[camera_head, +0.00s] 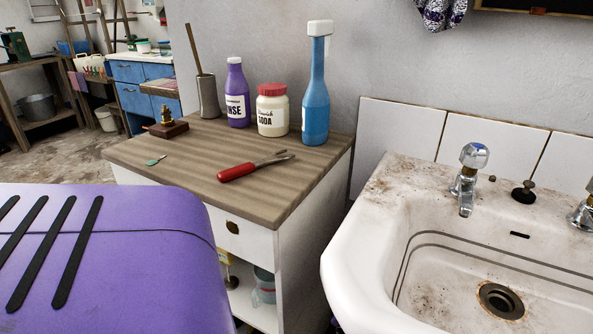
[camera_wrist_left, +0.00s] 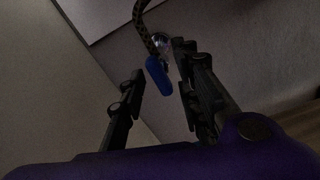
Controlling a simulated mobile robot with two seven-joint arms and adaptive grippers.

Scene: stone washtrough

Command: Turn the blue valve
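The blue valve handle (camera_wrist_left: 158,74) shows in the dim left wrist view. It is a small rounded blue lever on a shiny metal fitting (camera_wrist_left: 161,44), with a braided hose (camera_wrist_left: 141,18) running up from it. My left gripper (camera_wrist_left: 160,66) is open, with one dark finger on each side of the handle in the picture. No contact with the handle is visible, and I cannot tell its exact depth between the fingertips. The valve and both grippers are out of sight in the head view.
In the head view, a stained white sink (camera_head: 400,262) with a blue-topped tap (camera_head: 470,177) stands at the right. A narrow gap separates cabinet and sink.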

